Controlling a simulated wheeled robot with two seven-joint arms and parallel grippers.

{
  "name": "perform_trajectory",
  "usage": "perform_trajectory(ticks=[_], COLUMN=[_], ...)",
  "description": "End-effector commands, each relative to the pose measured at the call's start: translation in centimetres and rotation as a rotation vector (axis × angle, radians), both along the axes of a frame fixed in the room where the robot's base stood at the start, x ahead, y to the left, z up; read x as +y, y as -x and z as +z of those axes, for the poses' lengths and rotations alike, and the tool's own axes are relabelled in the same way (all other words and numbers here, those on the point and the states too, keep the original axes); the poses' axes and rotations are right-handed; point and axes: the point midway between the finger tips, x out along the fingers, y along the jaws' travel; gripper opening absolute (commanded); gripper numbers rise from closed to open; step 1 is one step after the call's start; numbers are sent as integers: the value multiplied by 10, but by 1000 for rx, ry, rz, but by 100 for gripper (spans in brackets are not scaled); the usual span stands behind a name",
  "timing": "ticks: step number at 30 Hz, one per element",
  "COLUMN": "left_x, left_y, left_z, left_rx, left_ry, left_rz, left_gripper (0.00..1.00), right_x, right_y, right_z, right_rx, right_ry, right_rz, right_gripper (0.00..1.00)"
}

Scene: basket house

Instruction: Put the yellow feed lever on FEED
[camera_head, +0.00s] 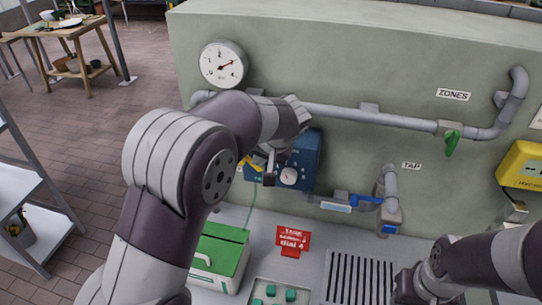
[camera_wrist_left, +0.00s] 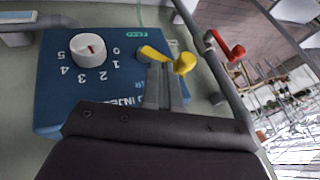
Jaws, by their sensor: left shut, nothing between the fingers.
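The blue injector box (camera_head: 308,150) is on the grey-green wall, partly hidden by my left arm in the head view. In the left wrist view the blue box (camera_wrist_left: 70,95) shows a white numbered dial (camera_wrist_left: 88,50) and, beside it, the yellow feed lever (camera_wrist_left: 160,56) with a rounded knob. The lever also shows in the head view (camera_head: 246,162). My left gripper (camera_wrist_left: 166,75) is shut and empty, its tips close by the lever; contact cannot be told. My right gripper (camera_head: 408,288) is low at the right, its fingers unclear.
A pipe (camera_head: 360,116) with a green handle (camera_head: 452,142) runs along the wall above. A red handle (camera_wrist_left: 230,52) is near the lever side. A blue-handled tap (camera_head: 368,200), green box (camera_head: 220,252), red card (camera_head: 293,238) and drain grate (camera_head: 358,278) are around the counter.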

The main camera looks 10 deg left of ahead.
Motion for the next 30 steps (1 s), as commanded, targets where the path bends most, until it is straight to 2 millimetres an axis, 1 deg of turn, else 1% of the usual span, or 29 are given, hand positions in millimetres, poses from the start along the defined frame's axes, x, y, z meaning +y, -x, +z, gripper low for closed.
perform_trajectory(ticks=[1,3,7,17,30], left_x=[6,13,18,19,21], left_y=[0,0,-1,-1,-1], left_z=[3,0,-4,-5,-5], left_rx=[2,2,2,1,0], left_ry=[-1,-1,0,1,68], left_rz=[1,0,0,-1,0], left_gripper=[0,0,0,0,0], right_x=[0,0,0,0,0], right_y=[0,0,0,0,0], right_z=[9,11,12,12,20], right_rx=[0,0,0,1,1], right_ry=[0,0,0,0,0], right_rz=[0,0,0,0,0], right_gripper=[43,43,43,43,43])
